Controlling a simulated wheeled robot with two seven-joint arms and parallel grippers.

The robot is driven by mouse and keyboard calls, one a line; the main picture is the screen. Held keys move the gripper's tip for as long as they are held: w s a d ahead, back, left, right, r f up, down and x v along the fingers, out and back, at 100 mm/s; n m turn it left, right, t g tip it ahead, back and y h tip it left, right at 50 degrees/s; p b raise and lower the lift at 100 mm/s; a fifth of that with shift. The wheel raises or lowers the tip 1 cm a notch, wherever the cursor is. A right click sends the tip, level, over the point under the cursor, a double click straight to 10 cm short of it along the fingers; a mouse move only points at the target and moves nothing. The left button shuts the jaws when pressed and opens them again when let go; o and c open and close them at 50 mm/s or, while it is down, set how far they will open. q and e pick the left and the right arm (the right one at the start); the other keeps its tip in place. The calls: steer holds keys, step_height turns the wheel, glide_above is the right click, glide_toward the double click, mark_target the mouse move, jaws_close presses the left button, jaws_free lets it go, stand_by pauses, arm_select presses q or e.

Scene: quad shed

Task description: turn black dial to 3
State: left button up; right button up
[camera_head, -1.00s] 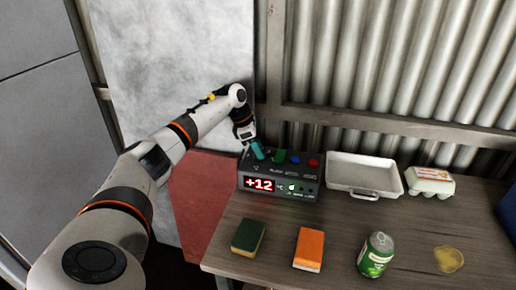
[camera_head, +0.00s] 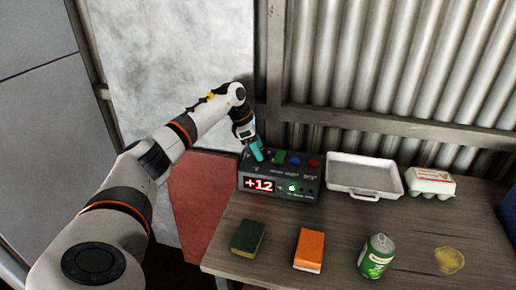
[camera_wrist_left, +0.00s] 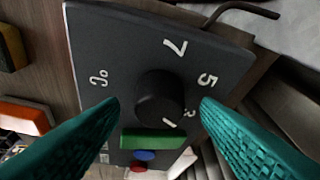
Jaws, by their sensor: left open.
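The black dial (camera_wrist_left: 158,97) sits on the dark control box (camera_head: 300,174), which also fills the middle of the left wrist view (camera_wrist_left: 120,60). A white mark on the dial points toward the bottom of the wrist view, slightly right. Printed 7 and 5 show on the panel, and a partly covered figure beside the right finger looks like 3. My left gripper (camera_head: 257,151) is over the box's left part. Its teal fingers (camera_wrist_left: 160,107) are open, one on each side of the dial; contact is unclear. The dial is hidden in the head view. My right gripper is not in view.
The box has a red display (camera_head: 259,185) reading +12 and green (camera_head: 279,157), blue (camera_head: 295,159) and red (camera_head: 313,163) buttons. A white tray (camera_head: 363,193), egg carton (camera_head: 430,182), two sponges (camera_head: 248,238) (camera_head: 309,249) and green can (camera_head: 377,257) stand on the table. Corrugated wall behind.

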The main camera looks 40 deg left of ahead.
arm_select(q)
steer(key=v, duration=1.1)
steer(key=shift+r, duration=0.25)
